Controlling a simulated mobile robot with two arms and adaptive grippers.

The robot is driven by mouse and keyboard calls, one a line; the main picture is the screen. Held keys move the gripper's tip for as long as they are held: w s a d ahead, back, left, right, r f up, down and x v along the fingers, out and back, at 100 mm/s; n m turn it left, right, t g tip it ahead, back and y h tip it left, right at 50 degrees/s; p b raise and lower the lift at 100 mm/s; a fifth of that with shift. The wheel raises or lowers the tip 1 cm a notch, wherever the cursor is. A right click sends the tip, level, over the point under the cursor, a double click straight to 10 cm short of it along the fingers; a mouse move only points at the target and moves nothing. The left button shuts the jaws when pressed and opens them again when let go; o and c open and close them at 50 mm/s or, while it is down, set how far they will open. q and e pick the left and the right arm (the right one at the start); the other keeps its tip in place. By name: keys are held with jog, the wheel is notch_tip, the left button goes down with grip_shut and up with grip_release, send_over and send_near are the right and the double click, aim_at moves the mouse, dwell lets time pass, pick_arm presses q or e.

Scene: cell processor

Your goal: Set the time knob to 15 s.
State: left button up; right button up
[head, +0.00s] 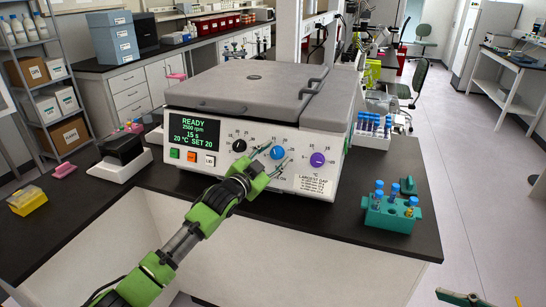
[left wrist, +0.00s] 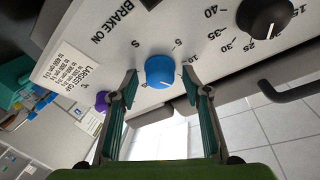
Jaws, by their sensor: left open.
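The cell processor (head: 205,178) stands on a dark bench, and its screen (head: 194,132) reads READY, 2500 rpm, 15 s, 20 °C SET 20. Its front has a black knob (head: 239,146), a blue knob (head: 277,153) and a purple knob (head: 317,159). My left gripper (head: 276,161) is open in front of the blue knob. In the left wrist view, the blue knob (left wrist: 160,71) lies between the open fingertips (left wrist: 160,80), with a gap visible on each side. Which knob is marked for time is too small to read.
A teal rack (head: 390,217) with blue-capped tubes stands on the bench right of the machine. A white tube rack (head: 372,142) is behind it. A black-topped device (head: 122,150), a yellow box (head: 27,201) and a pink item (head: 64,170) lie to the left.

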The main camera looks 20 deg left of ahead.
pick_arm(q)
jog(key=shift+s, duration=0.1)
jog(key=v, duration=1.1)
jog(key=shift+s+a, duration=0.15)
jog(key=shift+s, duration=0.25)
